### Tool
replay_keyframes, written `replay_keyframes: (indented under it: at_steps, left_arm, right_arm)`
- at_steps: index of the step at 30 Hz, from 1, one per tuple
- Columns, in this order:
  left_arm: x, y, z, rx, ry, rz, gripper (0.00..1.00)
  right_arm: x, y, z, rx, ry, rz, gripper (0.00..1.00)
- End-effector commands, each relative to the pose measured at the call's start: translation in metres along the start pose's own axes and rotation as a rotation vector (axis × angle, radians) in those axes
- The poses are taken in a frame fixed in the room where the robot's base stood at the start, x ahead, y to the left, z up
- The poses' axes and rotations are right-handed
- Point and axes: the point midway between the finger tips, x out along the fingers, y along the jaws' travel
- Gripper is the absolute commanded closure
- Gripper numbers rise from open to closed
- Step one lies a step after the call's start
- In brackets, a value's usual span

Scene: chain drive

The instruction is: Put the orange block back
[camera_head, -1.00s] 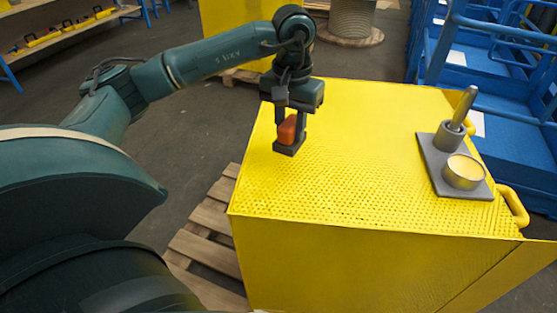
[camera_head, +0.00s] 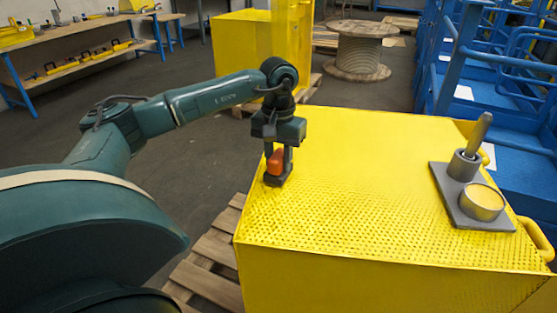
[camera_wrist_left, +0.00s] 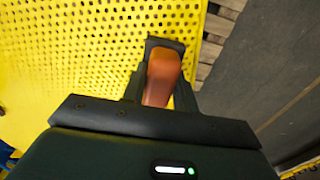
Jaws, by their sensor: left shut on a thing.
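The orange block (camera_head: 275,162) is small and upright, between the fingers of my left gripper (camera_head: 278,163). The gripper is shut on it and points down over the far left part of the yellow perforated box top (camera_head: 350,190). In the left wrist view the block (camera_wrist_left: 162,77) sits between the dark fingers. A dark grey piece (camera_head: 277,181) is at the block's lower end; I cannot tell whether it belongs to the fingertips or is a separate holder, or whether it touches the top. My right gripper is not in view.
A grey plate (camera_head: 447,183) at the right of the top carries a cup with a leaning rod (camera_head: 466,160) and a round pale-topped tin (camera_head: 482,201). The middle of the top is clear. A wooden pallet (camera_head: 212,268) lies below its left edge.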

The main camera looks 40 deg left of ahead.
Motion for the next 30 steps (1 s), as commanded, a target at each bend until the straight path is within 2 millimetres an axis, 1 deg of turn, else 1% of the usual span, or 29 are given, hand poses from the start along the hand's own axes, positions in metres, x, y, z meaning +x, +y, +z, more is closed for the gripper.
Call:
replay_keyframes:
  at_steps: [2,8,12,13,20,21,27,30]
  left_arm:
    - [0.0065,-0.0006,0.0,-0.001,0.001,-0.001,0.92]
    - [0.0064,-0.0003,-0.0004,-0.001,0.002,0.0,0.92]
    - [0.0108,-0.0002,-0.0003,-0.001,0.002,0.0,0.92]
    - [0.0103,-0.0002,-0.0002,-0.001,0.001,0.0,0.7]
    - [0.0098,-0.0001,-0.0002,0.0,0.001,0.0,0.51]
    - [0.0097,0.0,-0.0002,0.0,0.001,0.0,0.49]
    - [0.009,0.0,-0.0002,0.0,0.001,0.0,0.49]
    - [0.0034,0.0001,-0.0004,0.0,0.002,0.0,0.49]
  right_arm:
    - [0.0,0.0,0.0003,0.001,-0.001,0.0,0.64]
    - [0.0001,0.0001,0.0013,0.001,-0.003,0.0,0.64]
    - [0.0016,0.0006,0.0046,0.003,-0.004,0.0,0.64]
    - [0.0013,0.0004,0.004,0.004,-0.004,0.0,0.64]
    - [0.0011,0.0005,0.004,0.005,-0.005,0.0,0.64]
    - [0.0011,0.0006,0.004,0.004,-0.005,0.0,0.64]
    - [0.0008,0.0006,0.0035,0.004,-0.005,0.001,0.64]
    - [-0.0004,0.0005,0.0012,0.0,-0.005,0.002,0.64]
